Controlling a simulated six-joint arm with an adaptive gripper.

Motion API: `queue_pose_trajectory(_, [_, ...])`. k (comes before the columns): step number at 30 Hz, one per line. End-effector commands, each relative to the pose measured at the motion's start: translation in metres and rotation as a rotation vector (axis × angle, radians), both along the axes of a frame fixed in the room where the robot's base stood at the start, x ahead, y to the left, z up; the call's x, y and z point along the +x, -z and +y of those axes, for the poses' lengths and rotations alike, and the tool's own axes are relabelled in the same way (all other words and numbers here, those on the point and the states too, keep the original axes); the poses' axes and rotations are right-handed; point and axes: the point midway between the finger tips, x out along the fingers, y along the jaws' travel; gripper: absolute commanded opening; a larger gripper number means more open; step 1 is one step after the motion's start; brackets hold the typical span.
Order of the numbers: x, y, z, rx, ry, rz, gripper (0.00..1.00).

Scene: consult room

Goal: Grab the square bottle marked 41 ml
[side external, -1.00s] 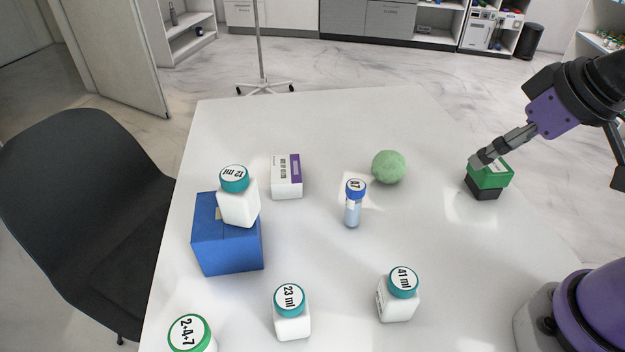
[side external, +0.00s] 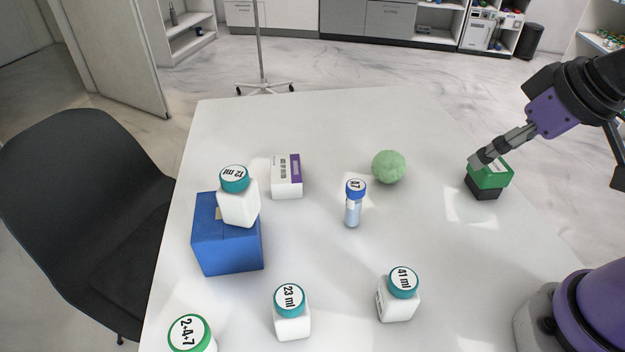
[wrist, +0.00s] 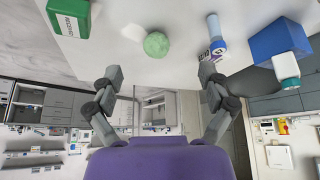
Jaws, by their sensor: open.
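The square white bottle marked 41 ml (side external: 398,304), with a teal cap, stands upright near the front right of the white table in the side view. I cannot make it out in the wrist view. My gripper (side external: 476,165) is at the right side of the table, by the green and black box and well apart from the bottle. In the wrist view my gripper (wrist: 160,72) is open, with nothing between its fingers.
A similar bottle marked 23 ml (side external: 292,322) stands left of it. A 12 ml bottle (side external: 240,205) sits on a blue box (side external: 228,248). A vial (side external: 353,210), green ball (side external: 388,167), white carton (side external: 286,182), green and black box (side external: 490,178) and green-capped 2-4-7 container (side external: 190,333) also stand here.

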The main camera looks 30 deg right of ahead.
Motion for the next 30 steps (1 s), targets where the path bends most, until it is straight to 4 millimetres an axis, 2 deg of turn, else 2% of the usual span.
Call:
queue_pose_trajectory(2, [0.002,0.001,0.007,0.02,0.003,0.022,0.9])
queue_pose_trajectory(5, [0.007,0.007,0.03,0.086,0.031,0.11,0.9])
queue_pose_trajectory(8, [0.01,0.017,0.066,0.153,0.095,0.254,0.9])
queue_pose_trajectory(12, [0.004,0.036,0.117,0.173,0.215,0.449,0.9])
queue_pose_trajectory(15, [-0.004,0.048,0.142,0.149,0.295,0.542,0.9])
queue_pose_trajectory(20, [-0.013,0.063,0.16,0.117,0.367,0.603,0.9])
queue_pose_trajectory(27, [-0.018,0.1,0.163,0.115,0.379,0.608,0.9])
queue_pose_trajectory(30, [-0.019,0.109,0.163,0.116,0.378,0.606,0.9])
